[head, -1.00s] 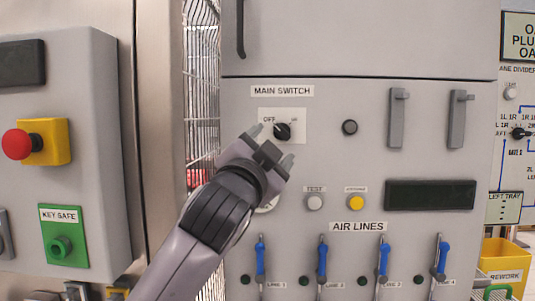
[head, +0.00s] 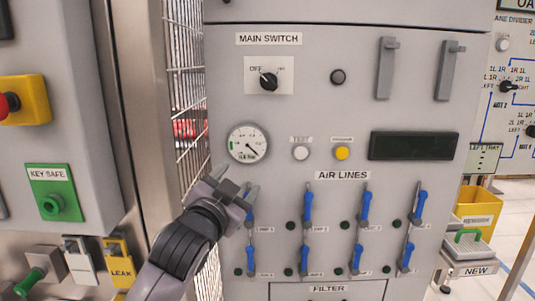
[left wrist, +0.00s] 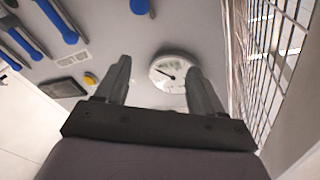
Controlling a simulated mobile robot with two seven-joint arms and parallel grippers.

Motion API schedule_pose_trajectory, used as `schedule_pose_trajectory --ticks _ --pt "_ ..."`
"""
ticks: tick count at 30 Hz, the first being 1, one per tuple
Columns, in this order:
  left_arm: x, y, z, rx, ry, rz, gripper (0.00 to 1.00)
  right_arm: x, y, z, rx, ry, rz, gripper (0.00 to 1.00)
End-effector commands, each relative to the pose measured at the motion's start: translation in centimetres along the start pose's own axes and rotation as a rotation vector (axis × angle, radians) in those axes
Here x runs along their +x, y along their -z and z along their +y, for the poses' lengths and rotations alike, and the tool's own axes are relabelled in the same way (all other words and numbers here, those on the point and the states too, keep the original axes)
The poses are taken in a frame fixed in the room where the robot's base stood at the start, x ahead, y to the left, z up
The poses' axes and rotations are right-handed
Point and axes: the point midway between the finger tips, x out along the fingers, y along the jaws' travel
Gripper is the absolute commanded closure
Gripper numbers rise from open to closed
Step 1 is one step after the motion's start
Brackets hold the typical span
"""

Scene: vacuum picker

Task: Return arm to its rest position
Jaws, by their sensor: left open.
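My left gripper (head: 236,188) is in front of the grey control panel (head: 225,100), below the round gauge (head: 248,143) and beside the upper left blue lever. In the left wrist view its two fingers (left wrist: 155,85) stand apart with nothing between them, and the gauge (left wrist: 175,72) shows behind them. My left arm comes in from the bottom of the head view. The main switch (head: 268,81) has a black knob whose pointer is turned toward the OFF side. My right gripper is in neither view.
Blue air line levers (head: 308,207) stand in two rows right of my gripper. A wire mesh fence (head: 187,90) is left of the panel. A green key safe (head: 54,192), a yellow LEAK tag (head: 118,262) and a red button (head: 8,104) are further left. A yellow rework bin (head: 478,208) is at right.

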Motion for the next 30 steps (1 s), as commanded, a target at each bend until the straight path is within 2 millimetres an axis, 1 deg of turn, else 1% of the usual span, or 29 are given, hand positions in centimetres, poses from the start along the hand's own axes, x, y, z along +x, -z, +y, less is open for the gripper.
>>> schedule_pose_trajectory --ticks 1,2,3,5,6,8,9,11,12,14,15,17,18,20,21,23,24,26,27,30 --pt "-0.7 -2.3 0.8 -0.038 -0.021 -0.038 0.32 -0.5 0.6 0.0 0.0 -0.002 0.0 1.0" --pt "-1.1 -3.6 1.3 -0.06 -0.03 -0.056 0.32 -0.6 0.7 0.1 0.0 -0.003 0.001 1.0" --pt "-1.7 -5.4 1.9 -0.088 -0.041 -0.08 0.32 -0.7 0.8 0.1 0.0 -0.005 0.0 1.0" --pt "-2.8 -7.9 2.9 -0.128 -0.056 -0.117 0.32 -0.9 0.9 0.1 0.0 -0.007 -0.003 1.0" --pt "-3.6 -9.6 3.6 -0.154 -0.065 -0.143 0.32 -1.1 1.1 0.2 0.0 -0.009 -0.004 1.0" --pt "-5.0 -11.9 4.5 -0.194 -0.078 -0.179 0.32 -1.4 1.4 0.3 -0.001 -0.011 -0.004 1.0" --pt "-6.1 -13.4 5.2 -0.22 -0.085 -0.205 0.32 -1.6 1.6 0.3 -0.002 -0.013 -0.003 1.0" --pt "-7.8 -15.6 6.1 -0.256 -0.095 -0.245 0.32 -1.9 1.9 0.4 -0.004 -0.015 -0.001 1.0" --pt "-9.1 -17.0 6.7 -0.279 -0.099 -0.27 0.32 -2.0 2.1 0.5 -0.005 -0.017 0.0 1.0" --pt "-11.1 -18.9 7.6 -0.315 -0.107 -0.31 0.32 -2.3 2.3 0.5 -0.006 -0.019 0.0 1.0" --pt "-12.5 -20.2 8.2 -0.338 -0.111 -0.337 0.32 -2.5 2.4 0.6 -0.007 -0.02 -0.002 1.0" --pt "-14.8 -21.9 9.0 -0.369 -0.116 -0.377 0.32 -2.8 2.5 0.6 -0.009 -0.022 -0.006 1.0" --pt "-16.3 -23.0 9.5 -0.39 -0.118 -0.405 0.32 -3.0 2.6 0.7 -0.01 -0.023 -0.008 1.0" --pt "-18.8 -24.5 10.2 -0.421 -0.122 -0.446 0.32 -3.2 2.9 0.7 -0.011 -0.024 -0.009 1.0" --pt "-20.5 -25.4 10.6 -0.439 -0.123 -0.473 0.32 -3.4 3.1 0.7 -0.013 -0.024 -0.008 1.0" --pt "-23.2 -26.6 11.2 -0.465 -0.124 -0.514 0.32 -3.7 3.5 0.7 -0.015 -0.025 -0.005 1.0" --pt "-24.9 -27.3 11.6 -0.482 -0.124 -0.54 0.32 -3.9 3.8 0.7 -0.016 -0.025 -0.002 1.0" --pt "-27.3 -28.1 12.0 -0.505 -0.124 -0.576 0.32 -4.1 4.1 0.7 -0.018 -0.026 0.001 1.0" --pt "-28.9 -28.6 12.2 -0.517 -0.124 -0.599 0.32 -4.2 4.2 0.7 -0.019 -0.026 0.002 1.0" --pt "-31.9 -29.4 12.6 -0.54 -0.123 -0.64 0.32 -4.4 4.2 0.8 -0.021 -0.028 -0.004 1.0"
